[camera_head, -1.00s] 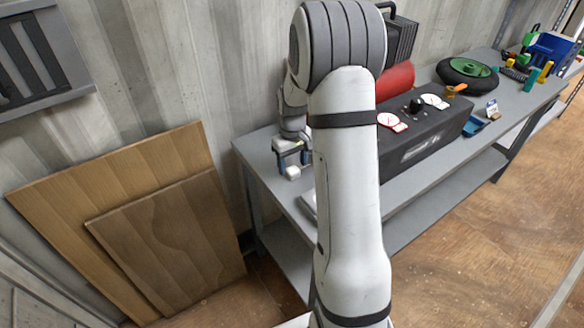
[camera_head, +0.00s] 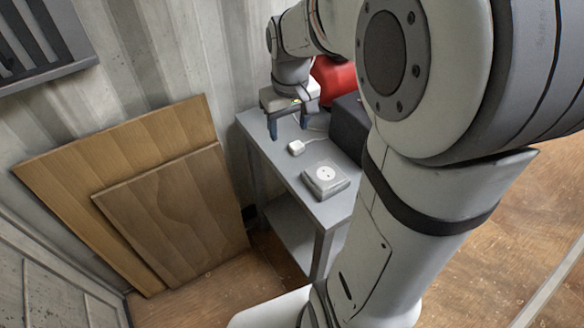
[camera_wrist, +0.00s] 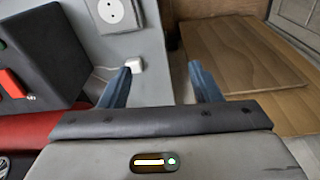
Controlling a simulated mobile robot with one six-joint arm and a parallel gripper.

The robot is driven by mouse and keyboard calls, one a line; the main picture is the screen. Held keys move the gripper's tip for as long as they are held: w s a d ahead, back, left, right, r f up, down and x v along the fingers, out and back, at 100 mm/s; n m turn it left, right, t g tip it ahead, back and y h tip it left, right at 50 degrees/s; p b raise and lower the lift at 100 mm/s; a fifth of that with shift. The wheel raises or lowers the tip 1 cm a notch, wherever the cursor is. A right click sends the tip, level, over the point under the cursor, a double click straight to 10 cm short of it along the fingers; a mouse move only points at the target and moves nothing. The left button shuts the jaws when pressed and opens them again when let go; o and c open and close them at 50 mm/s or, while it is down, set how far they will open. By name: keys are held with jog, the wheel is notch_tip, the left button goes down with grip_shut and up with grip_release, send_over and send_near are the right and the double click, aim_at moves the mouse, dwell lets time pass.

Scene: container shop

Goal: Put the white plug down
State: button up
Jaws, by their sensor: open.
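The white plug (camera_head: 296,148) lies on the grey bench top (camera_head: 262,134) near its left end, behind a grey socket box (camera_head: 326,178) with a round white outlet. In the wrist view the plug (camera_wrist: 134,65) sits beside the left fingertip, with its cable running off to the left. The socket box (camera_wrist: 113,14) is at the top of that view. My gripper (camera_head: 288,134) is open and empty, above the bench just behind the plug.
A red cylinder (camera_head: 335,78) and a dark box (camera_head: 350,126) stand on the bench to the right of my gripper. The dark box also shows in the wrist view (camera_wrist: 40,65). Wooden boards (camera_head: 160,205) lean against the wall left of the bench.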

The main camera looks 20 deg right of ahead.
jog(key=s+a, duration=0.2)
jog(key=s, duration=0.4)
jog(key=s+a+m+t, duration=0.1)
jog(key=s+a, duration=0.1)
jog(key=s, duration=0.5)
jog(key=shift+s+a+f, duration=0.15)
jog(key=shift+a, duration=0.2)
jog(key=shift+r, duration=0.25)
